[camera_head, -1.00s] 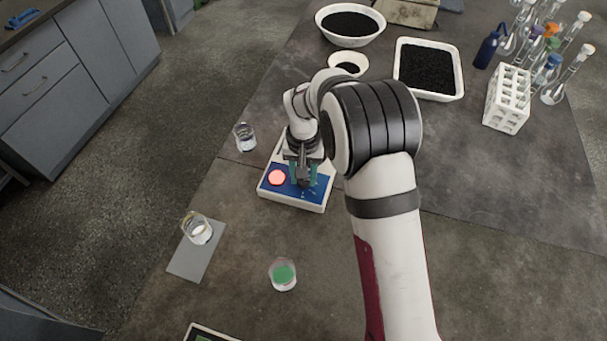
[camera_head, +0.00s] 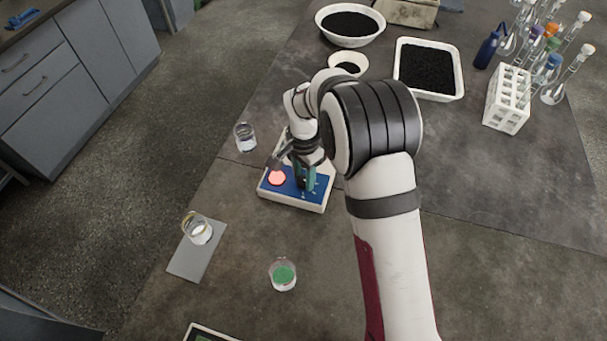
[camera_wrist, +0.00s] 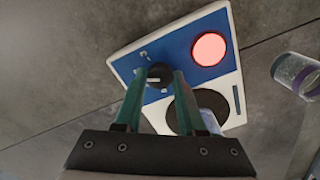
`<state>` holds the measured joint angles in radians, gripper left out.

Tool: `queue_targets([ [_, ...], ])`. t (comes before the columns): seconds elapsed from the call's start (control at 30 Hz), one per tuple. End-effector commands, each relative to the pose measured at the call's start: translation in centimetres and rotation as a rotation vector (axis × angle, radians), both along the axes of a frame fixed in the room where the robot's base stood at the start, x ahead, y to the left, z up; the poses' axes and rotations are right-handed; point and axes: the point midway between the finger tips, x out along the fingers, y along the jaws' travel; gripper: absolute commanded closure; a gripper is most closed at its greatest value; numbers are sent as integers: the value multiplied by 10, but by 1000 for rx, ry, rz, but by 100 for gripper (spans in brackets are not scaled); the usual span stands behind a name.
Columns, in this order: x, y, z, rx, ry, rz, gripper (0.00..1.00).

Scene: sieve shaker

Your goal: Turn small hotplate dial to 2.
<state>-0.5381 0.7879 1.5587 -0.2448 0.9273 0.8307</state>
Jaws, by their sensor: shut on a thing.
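The small hotplate (camera_head: 290,205) is a white box with a blue panel, on the table left of my arm. It also shows in the wrist view (camera_wrist: 180,48), tilted in the picture. Its dial (camera_wrist: 159,70) is a small dark knob with a pale line, among white marks too small to read. My gripper (camera_head: 306,184) points down over the panel, and its two green fingers (camera_wrist: 160,82) are shut on the dial's sides. A red glowing disc (camera_wrist: 209,49) sits beside the dial. A larger dark disc (camera_wrist: 183,110) is partly hidden by a finger. The dial is hidden in the head view.
A clear beaker (camera_head: 245,137) stands close to the hotplate's back left. Another glass (camera_head: 197,230) is on a grey pad (camera_head: 190,263) at the front left. A cup with green content (camera_head: 283,274) stands in front. Bowls (camera_head: 350,25) and a black-filled tray (camera_head: 428,70) are behind.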

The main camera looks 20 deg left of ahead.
Motion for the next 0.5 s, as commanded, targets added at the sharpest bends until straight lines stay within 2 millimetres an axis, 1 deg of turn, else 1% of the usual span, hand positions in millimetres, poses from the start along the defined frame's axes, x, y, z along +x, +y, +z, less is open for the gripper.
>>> queue_targets([
  [0.5,1,0,1,1,-3,-31,100],
])
